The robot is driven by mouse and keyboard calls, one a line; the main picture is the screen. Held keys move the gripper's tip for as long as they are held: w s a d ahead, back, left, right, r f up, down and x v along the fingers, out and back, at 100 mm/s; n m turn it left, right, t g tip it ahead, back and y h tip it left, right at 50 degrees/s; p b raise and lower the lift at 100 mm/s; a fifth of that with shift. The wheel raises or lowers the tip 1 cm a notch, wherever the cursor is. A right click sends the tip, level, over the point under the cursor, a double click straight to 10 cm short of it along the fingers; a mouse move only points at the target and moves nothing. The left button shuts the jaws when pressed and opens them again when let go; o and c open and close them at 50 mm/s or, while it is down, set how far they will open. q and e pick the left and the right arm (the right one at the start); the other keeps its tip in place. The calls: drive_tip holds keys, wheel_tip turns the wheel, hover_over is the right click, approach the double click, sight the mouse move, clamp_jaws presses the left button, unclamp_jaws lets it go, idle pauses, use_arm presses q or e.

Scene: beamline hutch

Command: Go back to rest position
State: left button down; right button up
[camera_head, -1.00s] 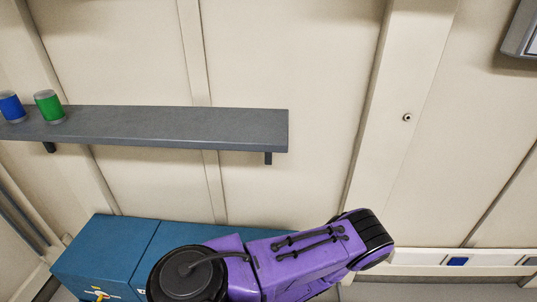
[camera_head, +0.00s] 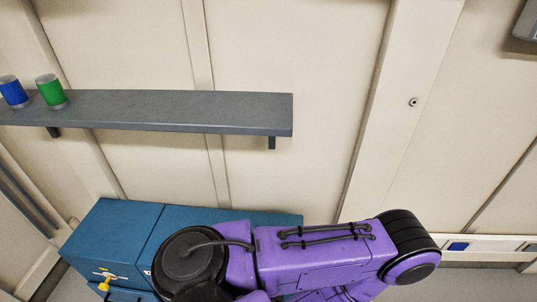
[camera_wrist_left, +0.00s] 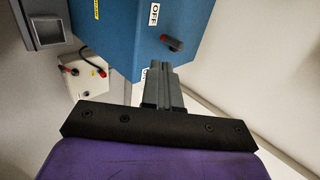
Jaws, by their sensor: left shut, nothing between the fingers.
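My left gripper (camera_wrist_left: 161,88) shows in the left wrist view with its two grey fingers together and nothing between them. It points toward a blue cabinet (camera_wrist_left: 125,30) that carries an "OFF" label (camera_wrist_left: 154,13) and a dark red-tipped switch handle (camera_wrist_left: 172,43). I cannot tell whether the fingertips touch the cabinet. In the head view a purple arm of mine crosses the bottom of the picture; no gripper shows there. My right gripper is in neither view.
In the head view, blue cabinets (camera_head: 110,225) with a yellow handle (camera_head: 108,281) stand below a grey shelf (camera_head: 190,108). A blue can (camera_head: 13,92) and a green can (camera_head: 51,92) stand on the shelf's left end.

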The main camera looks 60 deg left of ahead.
use_arm(q)
drive_tip(key=shift+v, duration=0.75)
drive_tip(key=shift+s, duration=0.1)
drive_tip(key=f+n+h, duration=0.1)
drive_tip(key=n, duration=0.3)
drive_tip(key=w+d+f+n+g+h, duration=0.1)
drive_tip(key=n+h, duration=0.1)
drive_tip(key=n, duration=0.2)
drive_tip(key=d+f+n+h, duration=0.1)
drive_tip(key=n, duration=0.3)
drive_tip(key=shift+w+f+n+h, duration=0.15)
drive_tip(key=shift+f+n+h, duration=0.15)
drive_tip(key=shift+n+h, duration=0.1)
